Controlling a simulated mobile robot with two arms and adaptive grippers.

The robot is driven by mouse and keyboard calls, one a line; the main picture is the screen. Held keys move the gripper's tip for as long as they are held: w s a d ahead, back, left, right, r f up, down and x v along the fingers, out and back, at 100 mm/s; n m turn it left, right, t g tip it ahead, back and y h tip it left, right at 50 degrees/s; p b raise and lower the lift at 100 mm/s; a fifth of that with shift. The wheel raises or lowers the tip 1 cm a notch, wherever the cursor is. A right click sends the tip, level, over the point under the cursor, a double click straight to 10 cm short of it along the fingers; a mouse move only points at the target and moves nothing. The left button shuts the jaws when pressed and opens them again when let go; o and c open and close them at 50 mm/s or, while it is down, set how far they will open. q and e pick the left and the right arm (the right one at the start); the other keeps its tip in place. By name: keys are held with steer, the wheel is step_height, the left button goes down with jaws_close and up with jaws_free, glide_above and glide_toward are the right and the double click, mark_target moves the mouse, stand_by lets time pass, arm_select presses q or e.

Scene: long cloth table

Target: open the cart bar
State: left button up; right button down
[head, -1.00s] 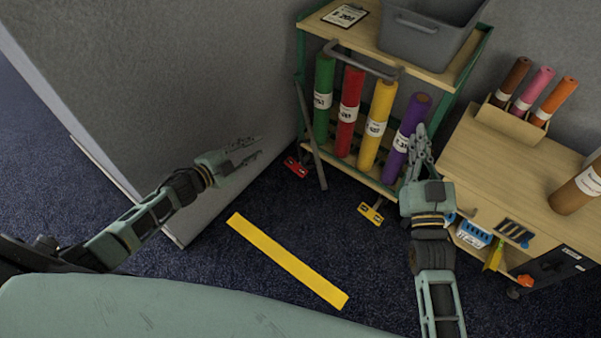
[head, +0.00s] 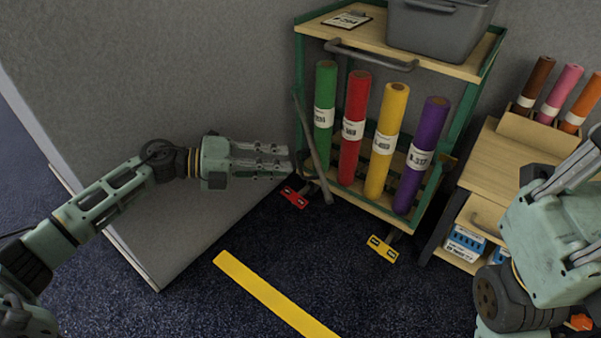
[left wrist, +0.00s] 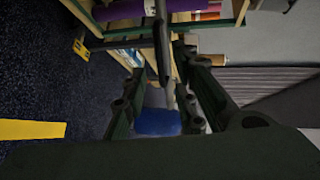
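The cart (head: 440,65) stands against the grey wall, with green posts and wooden shelves. Its thin grey bar (head: 312,150) hangs down at the front left corner, slanting, its lower end near the floor. My left gripper (head: 284,160) comes in from the left, level with the bar's lower half. Its fingers are apart, with tips just left of the bar. In the left wrist view, a dark upright bar (left wrist: 162,45) shows beyond the gap between the fingers; contact cannot be told. My right gripper (head: 585,165) is at the right edge, partly cut off.
Green (head: 324,110), red (head: 354,130), yellow (head: 386,145) and purple (head: 420,160) rolls stand in the cart. A grey bin (head: 440,35) and clipboard (head: 347,20) are on top. Red (head: 295,197) and yellow (head: 383,248) pedals sit low. A wooden cabinet (head: 490,165) is at right.

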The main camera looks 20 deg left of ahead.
mark_target(300, 166)
arm_select(q)
steer(key=b+x, duration=0.1)
steer(key=x, duration=0.5)
steer(key=shift+b, duration=0.4)
steer(key=shift+c, duration=0.4)
steer(key=c, duration=0.6)
jaws_close()
steer(key=shift+a+f, duration=0.1)
steer(key=shift+f, duration=0.05)
